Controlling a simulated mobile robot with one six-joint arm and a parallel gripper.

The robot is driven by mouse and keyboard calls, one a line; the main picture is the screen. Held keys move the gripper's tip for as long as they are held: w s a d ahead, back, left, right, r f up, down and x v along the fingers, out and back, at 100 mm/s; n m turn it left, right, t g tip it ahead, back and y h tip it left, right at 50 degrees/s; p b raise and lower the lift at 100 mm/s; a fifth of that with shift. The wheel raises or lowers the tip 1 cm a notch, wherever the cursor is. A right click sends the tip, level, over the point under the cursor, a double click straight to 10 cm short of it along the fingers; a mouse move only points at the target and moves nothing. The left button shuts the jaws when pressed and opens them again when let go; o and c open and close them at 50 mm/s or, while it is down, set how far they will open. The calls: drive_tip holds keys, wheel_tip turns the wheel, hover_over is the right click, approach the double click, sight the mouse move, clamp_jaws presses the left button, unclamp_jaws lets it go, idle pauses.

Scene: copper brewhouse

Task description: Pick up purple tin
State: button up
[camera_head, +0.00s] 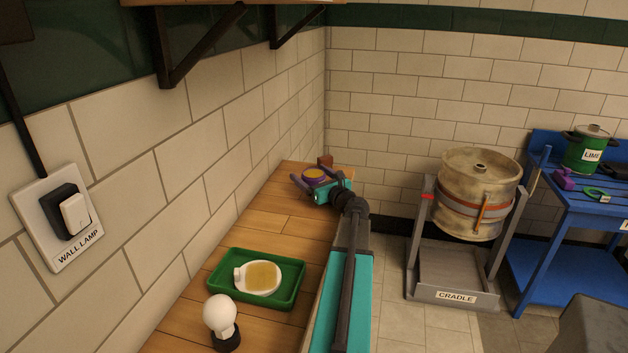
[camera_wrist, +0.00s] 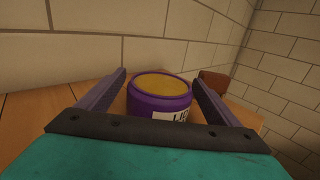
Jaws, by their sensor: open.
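The purple tin (camera_head: 314,174) stands upright at the far end of the wooden counter, close to the tiled wall. It has a yellowish top and a white label, partly cut off from view, in the wrist view (camera_wrist: 158,98). My gripper (camera_head: 308,182) is open around it. In the wrist view the two fingers of my gripper (camera_wrist: 160,88) lie on either side of the tin, with a gap on the left and a smaller one on the right. The lower part of the tin is hidden by my gripper's palm.
A small brown block (camera_head: 325,161) stands behind the tin, also in the wrist view (camera_wrist: 214,82). A green tray (camera_head: 297,298) with a white dish (camera_head: 279,282) and a white bulb (camera_head: 220,316) are nearer on the counter. The wall (camera_head: 235,160) bounds the left side.

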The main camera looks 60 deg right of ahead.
drive_tip(key=shift+x, duration=1.15)
drive_tip(key=c, duration=1.3)
